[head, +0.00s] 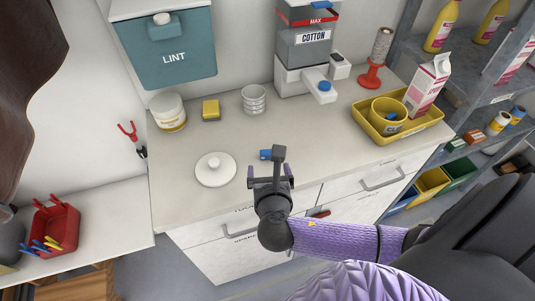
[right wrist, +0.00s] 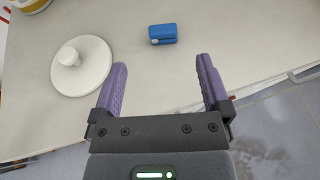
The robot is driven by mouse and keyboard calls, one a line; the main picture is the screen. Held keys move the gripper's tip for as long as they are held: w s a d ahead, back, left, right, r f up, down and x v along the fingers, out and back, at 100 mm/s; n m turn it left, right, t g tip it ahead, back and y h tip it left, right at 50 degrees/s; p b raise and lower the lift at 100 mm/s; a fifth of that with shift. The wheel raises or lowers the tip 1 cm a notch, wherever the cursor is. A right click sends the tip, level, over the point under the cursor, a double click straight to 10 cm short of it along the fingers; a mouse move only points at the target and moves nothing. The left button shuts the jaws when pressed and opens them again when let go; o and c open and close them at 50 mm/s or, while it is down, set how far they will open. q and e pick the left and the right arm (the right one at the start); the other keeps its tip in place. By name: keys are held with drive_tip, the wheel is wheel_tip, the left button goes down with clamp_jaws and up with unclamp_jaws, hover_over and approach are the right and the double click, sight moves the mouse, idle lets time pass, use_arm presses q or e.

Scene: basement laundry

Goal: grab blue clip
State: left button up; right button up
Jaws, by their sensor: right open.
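A small blue clip (right wrist: 163,34) lies on the light counter, seen whole in the right wrist view. In the head view the blue clip (head: 265,154) shows just beyond my right gripper, partly hidden by it. My right gripper (head: 271,171) is over the counter's front edge, with its purple fingers apart. In the right wrist view the right gripper (right wrist: 162,78) is open and empty, and the clip lies ahead of the fingertips, between their lines and apart from them. My left gripper is not in view.
A white round lid with a knob (head: 215,169) lies left of the clip. A yellow tray (head: 397,118) is at the right. The counter around the clip is clear.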

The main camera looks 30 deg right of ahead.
sight(268, 154)
drive_tip(key=b+x, duration=0.1)
drive_tip(key=x, duration=0.3)
drive_tip(key=b+x, duration=0.2)
drive_tip(key=x, duration=0.2)
drive_tip(key=shift+s+d+f, duration=0.1)
drive_tip(key=shift+s+f, duration=0.1)
drive_tip(key=shift+f, duration=0.15)
drive_tip(key=shift+w+d, duration=0.1)
drive_tip(key=shift+w, duration=0.15)
drive_tip(key=shift+r, duration=0.1)
